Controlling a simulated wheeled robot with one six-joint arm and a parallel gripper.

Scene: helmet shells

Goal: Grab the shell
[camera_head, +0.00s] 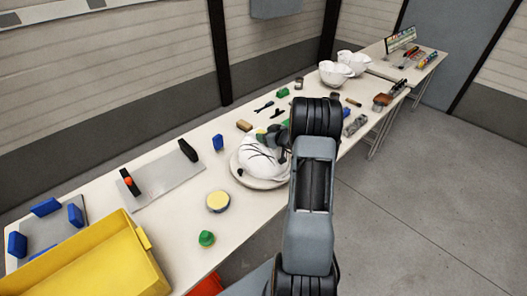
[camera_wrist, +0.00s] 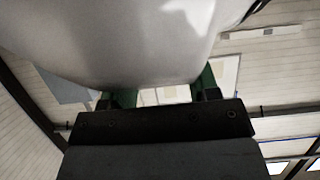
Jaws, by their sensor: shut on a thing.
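A white helmet shell (camera_head: 256,156) with dark lines on it is at the middle of the long table, over a round pale base (camera_head: 240,180). My gripper (camera_head: 274,138) is at the shell's upper right side, and my arm hides part of that side. In the wrist view the shell (camera_wrist: 125,40) fills the top as a smooth pale surface. The green fingers of my gripper (camera_wrist: 163,92) reach up to its lower edge and are shut on it. The fingertips themselves are hidden behind the shell.
Two white shells (camera_head: 334,72) (camera_head: 353,61) stand farther back on the table. A yellow bin (camera_head: 95,262) is at the near left. A round tin (camera_head: 218,201), a green knob (camera_head: 206,238) and a blue block (camera_head: 218,142) lie near the held shell. Open floor (camera_head: 430,200) is at right.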

